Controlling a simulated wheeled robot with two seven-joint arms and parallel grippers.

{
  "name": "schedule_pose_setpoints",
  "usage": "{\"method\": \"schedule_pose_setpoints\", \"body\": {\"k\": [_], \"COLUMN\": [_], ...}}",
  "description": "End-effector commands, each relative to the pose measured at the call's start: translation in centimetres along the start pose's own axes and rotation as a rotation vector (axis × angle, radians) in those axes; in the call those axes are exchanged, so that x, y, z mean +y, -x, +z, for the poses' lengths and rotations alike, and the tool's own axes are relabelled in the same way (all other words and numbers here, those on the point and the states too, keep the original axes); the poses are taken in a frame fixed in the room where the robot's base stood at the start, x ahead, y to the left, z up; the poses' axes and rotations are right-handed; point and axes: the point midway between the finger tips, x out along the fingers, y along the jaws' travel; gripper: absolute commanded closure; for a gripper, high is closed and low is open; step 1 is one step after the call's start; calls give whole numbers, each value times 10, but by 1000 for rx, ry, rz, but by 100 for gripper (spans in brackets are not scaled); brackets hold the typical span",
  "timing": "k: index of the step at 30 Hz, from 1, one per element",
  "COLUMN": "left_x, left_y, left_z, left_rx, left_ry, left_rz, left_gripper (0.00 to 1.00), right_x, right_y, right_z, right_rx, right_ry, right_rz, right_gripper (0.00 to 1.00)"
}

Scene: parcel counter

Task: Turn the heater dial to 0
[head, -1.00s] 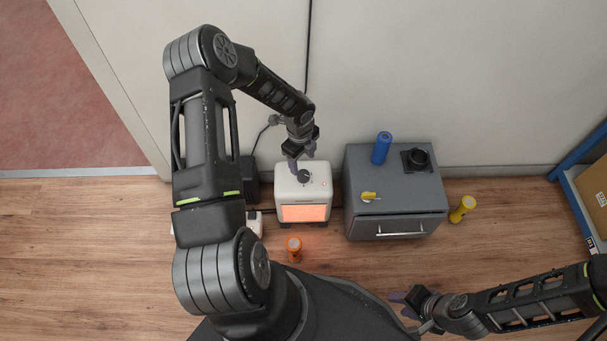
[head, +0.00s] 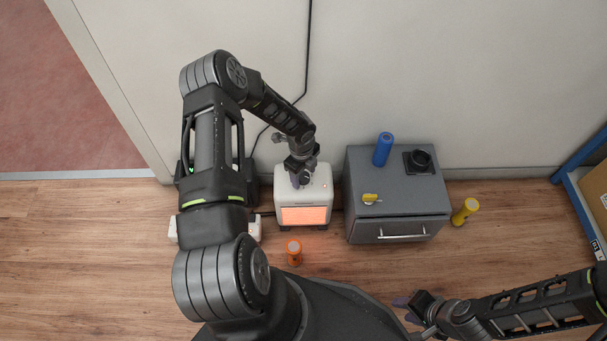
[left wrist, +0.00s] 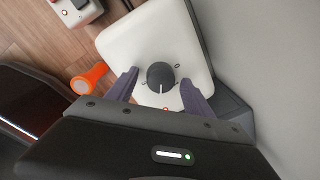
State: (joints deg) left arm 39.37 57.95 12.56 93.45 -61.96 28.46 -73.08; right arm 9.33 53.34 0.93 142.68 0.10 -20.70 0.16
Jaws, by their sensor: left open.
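The white heater (head: 318,187) stands on the floor by the wall, its front grille (head: 305,215) glowing orange. In the left wrist view the heater's top (left wrist: 135,42) carries a round dark dial (left wrist: 160,75) with a light pointer line and small marks around it. A small red light (left wrist: 165,108) shows near it. My left gripper (head: 301,180) is above the heater top and hides the dial in the head view. In the left wrist view its open fingers (left wrist: 163,88) lie on either side of the dial, with gaps. My right gripper (head: 411,309) is low at the right, away from the heater.
A power strip (left wrist: 75,12) lies left.

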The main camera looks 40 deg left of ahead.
Motion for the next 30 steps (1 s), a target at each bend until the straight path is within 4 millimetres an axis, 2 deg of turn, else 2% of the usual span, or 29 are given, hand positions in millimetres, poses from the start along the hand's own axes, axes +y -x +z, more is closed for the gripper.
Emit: {"method": "schedule_pose_setpoints", "body": {"k": [2, 23, 30], "left_x": [0, 0, 0], "left_y": [0, 0, 0], "left_z": [0, 0, 0], "left_rx": [0, 0, -1], "left_ry": [0, 0, 7], "left_rz": [0, 0, 0], "left_gripper": [42, 100, 100], "right_x": [0, 0, 0], "right_y": [0, 0, 0], "right_z": [0, 0, 0], "right_rx": [0, -1, -1], "right_ry": [0, 1, 0], "right_rz": [0, 0, 0], "right_gripper": [64, 64, 64]}}
